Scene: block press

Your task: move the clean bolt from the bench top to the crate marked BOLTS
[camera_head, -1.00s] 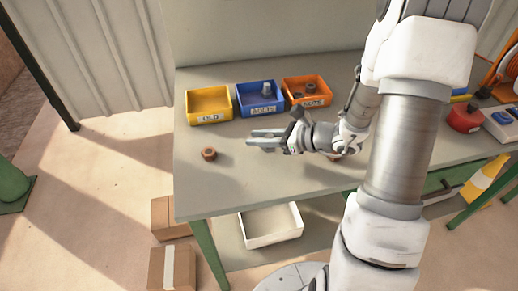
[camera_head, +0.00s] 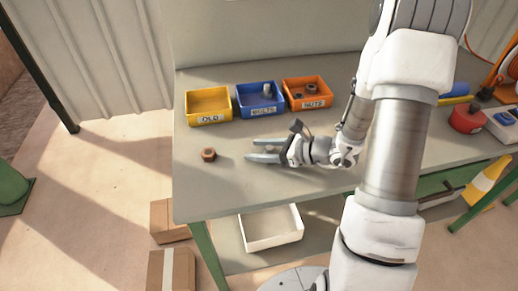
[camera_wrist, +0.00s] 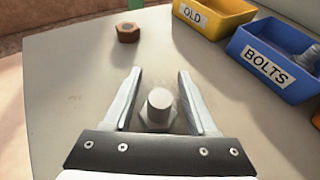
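The clean bolt (camera_wrist: 158,108), pale grey with a hex head, is on the bench top between the fingers of my gripper (camera_wrist: 158,85) in the wrist view, with gaps on both sides. My gripper (camera_head: 262,152) is open, low over the bench, with its fingertips pointing left in the head view. The bolt shows small between the fingers there, partly hidden. The blue crate marked BOLTS (camera_head: 263,111) stands at the back of the bench with a grey bolt inside. It also shows at the upper right of the wrist view (camera_wrist: 265,68).
A yellow crate marked OLD (camera_head: 209,120) and an orange crate marked NUTS (camera_head: 307,105) flank the blue one. A rusty brown nut (camera_head: 208,154) lies left of my gripper. A red round object (camera_head: 466,118) stands far right. The front left of the bench is clear.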

